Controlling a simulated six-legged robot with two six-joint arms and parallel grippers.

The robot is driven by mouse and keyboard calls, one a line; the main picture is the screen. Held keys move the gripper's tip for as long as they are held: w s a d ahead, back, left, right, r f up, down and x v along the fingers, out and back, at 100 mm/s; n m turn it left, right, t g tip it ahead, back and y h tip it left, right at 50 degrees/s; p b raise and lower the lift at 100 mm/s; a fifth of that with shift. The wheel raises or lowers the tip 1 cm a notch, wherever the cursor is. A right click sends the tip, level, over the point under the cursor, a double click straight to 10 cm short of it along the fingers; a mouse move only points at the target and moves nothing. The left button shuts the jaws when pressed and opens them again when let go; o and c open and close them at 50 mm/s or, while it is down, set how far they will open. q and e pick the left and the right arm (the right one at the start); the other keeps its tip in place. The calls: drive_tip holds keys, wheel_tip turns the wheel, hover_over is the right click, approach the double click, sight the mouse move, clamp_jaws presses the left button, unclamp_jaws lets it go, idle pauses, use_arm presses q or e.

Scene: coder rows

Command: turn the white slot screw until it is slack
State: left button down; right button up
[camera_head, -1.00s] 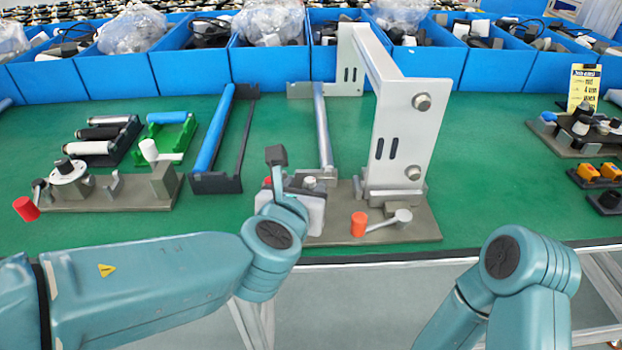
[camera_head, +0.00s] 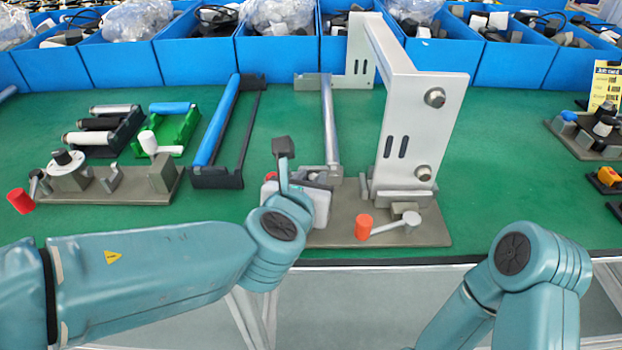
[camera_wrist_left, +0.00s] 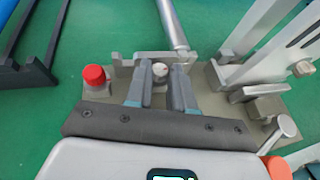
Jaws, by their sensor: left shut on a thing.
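The white slot screw (camera_wrist_left: 160,71) shows in the left wrist view as a small pale round head on the grey fixture plate (camera_wrist_left: 215,104). My left gripper (camera_wrist_left: 159,79) is shut on it, with one dark finger on each side of the head. In the head view my left gripper (camera_head: 312,181) is over the left part of the fixture plate (camera_head: 432,232), and its body hides the screw. My right arm shows at the lower right, but its gripper is out of the picture.
A tall grey bracket (camera_head: 415,125) stands on the plate right of the gripper. An orange-red handle (camera_head: 364,226) is at the front. A red knob (camera_wrist_left: 94,75) stands left of the fingers. A metal rod (camera_head: 329,125) runs behind.

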use_arm(q)
drive_tip(key=shift+d+r+n+y+p, duration=0.1)
drive_tip(key=shift+d+n+y+p, duration=0.2)
drive_tip(key=shift+n+y+p, duration=0.4)
drive_tip(key=shift+n+y, duration=0.8)
drive_tip(key=shift+y, duration=0.2)
drive_tip(key=c, duration=1)
unclamp_jaws()
drive_tip(key=shift+s, duration=0.1)
